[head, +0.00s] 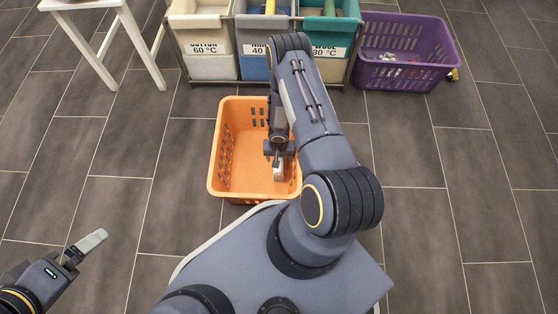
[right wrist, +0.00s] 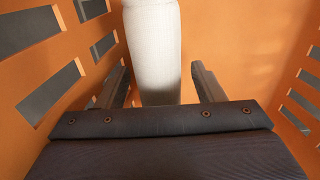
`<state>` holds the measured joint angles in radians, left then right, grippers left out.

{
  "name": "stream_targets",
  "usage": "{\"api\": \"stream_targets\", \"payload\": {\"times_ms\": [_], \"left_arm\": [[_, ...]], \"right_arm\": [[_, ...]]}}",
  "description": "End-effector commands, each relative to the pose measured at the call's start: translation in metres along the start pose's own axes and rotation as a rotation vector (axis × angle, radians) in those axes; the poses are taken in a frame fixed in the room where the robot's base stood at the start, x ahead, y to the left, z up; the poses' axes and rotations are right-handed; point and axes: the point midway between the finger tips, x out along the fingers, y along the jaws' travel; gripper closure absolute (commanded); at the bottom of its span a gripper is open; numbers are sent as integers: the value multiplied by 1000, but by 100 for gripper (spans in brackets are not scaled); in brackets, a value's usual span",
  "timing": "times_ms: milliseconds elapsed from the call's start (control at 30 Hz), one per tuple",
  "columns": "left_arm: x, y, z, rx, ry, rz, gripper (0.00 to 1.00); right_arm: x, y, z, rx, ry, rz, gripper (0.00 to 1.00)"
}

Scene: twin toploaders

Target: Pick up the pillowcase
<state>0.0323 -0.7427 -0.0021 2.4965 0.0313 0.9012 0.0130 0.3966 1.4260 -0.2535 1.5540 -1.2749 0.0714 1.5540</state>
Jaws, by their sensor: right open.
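A cream-white rolled cloth, which looks like the pillowcase (right wrist: 153,45), stands inside the orange basket (head: 214,165). In the head view only a small pale part of the cloth (head: 279,174) shows beneath my right gripper (head: 279,161). My right gripper reaches down into the basket near its right wall. In the right wrist view its open fingers are on either side of the cloth's lower end, with a gap visible on each side. My left gripper (head: 88,247) is at the lower left, away from the basket; its finger gap cannot be made out.
A sorter with several labelled bins (head: 211,45) stands behind the basket. A purple basket (head: 409,75) with small items is at the back right. A white-legged stand (head: 142,45) is at the back left. The tiled floor is clear on both sides.

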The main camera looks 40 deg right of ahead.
Motion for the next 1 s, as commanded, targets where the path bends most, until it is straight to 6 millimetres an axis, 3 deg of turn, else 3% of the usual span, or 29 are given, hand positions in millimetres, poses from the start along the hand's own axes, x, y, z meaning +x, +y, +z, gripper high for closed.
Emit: {"api": "stream_targets", "payload": {"times_ms": [67, 500, 567, 767, 1000], "left_arm": [[0, 0, 0, 0, 0, 0, 0], [0, 0, 0, 0, 0, 0, 0], [0, 0, 0, 0, 0, 0, 0], [-2, 1, -1, 0, 0, 0, 0], [-20, 9, -10, 0, 0, 0, 0]], "right_arm": [[0, 0, 0, 0, 0, 0, 38], [-1, 0, 0, 0, 0, 0, 96], [-1, 0, 0, 0, 0, 0, 100], [-4, 0, 0, 0, 1, 0, 100], [-46, 0, -1, 0, 3, -1, 100]]}}
